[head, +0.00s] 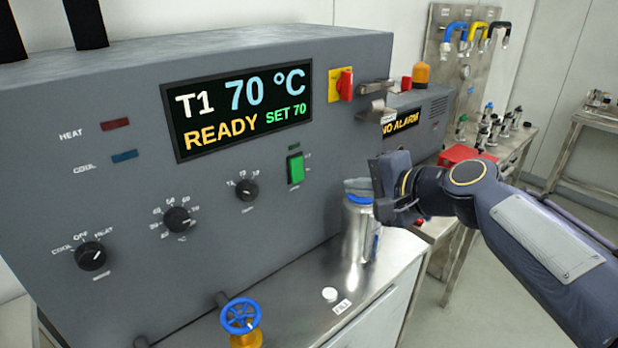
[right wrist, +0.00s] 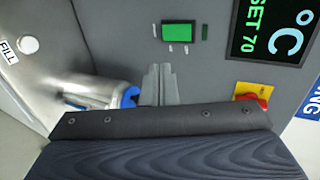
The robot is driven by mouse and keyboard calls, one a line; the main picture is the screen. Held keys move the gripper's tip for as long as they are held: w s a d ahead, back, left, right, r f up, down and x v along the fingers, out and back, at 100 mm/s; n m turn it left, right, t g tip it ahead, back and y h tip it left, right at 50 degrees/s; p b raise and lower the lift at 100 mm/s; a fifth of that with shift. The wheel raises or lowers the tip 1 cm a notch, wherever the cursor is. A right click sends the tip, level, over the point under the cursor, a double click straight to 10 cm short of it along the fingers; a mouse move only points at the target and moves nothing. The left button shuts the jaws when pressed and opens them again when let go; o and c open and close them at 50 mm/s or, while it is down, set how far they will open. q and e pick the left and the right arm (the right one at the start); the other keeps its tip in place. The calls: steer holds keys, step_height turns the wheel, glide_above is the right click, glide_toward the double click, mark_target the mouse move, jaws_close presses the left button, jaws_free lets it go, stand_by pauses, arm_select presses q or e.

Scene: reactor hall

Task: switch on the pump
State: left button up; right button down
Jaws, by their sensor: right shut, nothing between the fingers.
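A green rocker switch (head: 295,168) sits on the grey front panel (head: 120,200) of the unit, below the display; its label is too small to read. A small dark green lamp (head: 294,147) is just above it. The right wrist view also shows the green switch (right wrist: 177,32) and the dark green lamp (right wrist: 205,33). My right gripper (head: 380,180) is shut and empty, to the right of the switch and apart from it. In the right wrist view its closed fingers (right wrist: 159,85) point toward the panel beside the switch. My left gripper is not in view.
The display (head: 240,105) reads T1 70 °C, READY, SET 70. A red and yellow switch (head: 343,85) is at the upper right. A steel vessel (head: 357,235) stands below my gripper. Three black knobs (head: 91,256) and a blue valve wheel (head: 240,316) are to the left.

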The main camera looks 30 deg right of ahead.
mark_target(299, 177)
steer(key=shift+w, duration=0.1)
steer(key=x, duration=0.4)
steer(key=p+x, duration=0.1)
steer(key=x, duration=0.7)
steer(key=shift+w+a+r, duration=0.15)
steer(key=shift+w+r, duration=0.1)
steer(key=shift+w, duration=0.15)
steer(key=shift+w+f, duration=0.1)
steer(key=shift+w, duration=0.45)
steer(key=shift+a, duration=0.1)
steer(key=shift+w+f+t+b, duration=0.1)
steer(key=shift+w+t+b, duration=0.15)
steer(key=shift+b, duration=0.65)
steer(key=shift+s, duration=0.1)
